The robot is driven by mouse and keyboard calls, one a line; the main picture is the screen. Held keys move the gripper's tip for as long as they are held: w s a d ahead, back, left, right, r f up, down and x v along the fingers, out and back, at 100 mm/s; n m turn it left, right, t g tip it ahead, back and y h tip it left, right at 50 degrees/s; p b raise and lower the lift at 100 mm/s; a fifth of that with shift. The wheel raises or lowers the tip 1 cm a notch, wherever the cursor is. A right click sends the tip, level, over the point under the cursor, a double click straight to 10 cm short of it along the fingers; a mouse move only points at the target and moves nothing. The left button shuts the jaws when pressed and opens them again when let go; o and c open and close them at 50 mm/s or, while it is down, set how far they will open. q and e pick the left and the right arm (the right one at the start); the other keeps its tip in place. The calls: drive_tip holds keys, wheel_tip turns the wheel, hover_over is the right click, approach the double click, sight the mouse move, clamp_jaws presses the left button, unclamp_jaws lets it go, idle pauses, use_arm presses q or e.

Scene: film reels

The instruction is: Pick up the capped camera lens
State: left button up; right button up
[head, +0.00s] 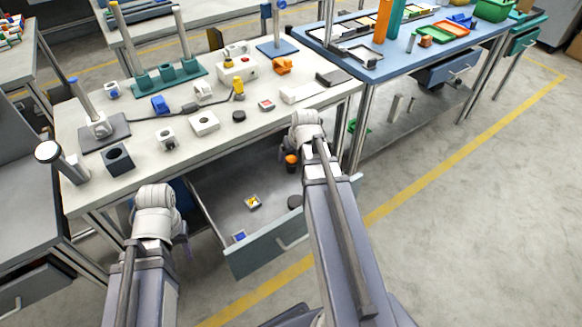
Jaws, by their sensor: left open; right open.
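I cannot tell for certain which thing is the capped camera lens. A short black cylinder (295,202) lies at the right side of the open drawer, partly hidden by my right arm. A dark object with an orange band (291,160) stands farther back in the drawer. A small black disc (239,117) lies on the white workbench. My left gripper (180,232) is open, left of the drawer, mostly hidden behind its wrist. My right gripper (306,130) is open beside the bench's right front corner; its fingers are mostly hidden. I see nothing held in either.
The open drawer (262,252) juts from the white workbench (130,178) and also holds small flat pieces (253,202). Many small parts crowd the bench top. A blue table (375,72) stands at the back right. The floor to the right is clear.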

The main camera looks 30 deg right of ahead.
sight(292, 160)
drive_tip(key=shift+f, duration=0.1)
drive_tip(key=b+x, duration=0.5)
drive_tip(key=shift+s+f, duration=0.1)
drive_tip(key=shift+s, duration=0.05)
clamp_jaws()
idle(0.6)
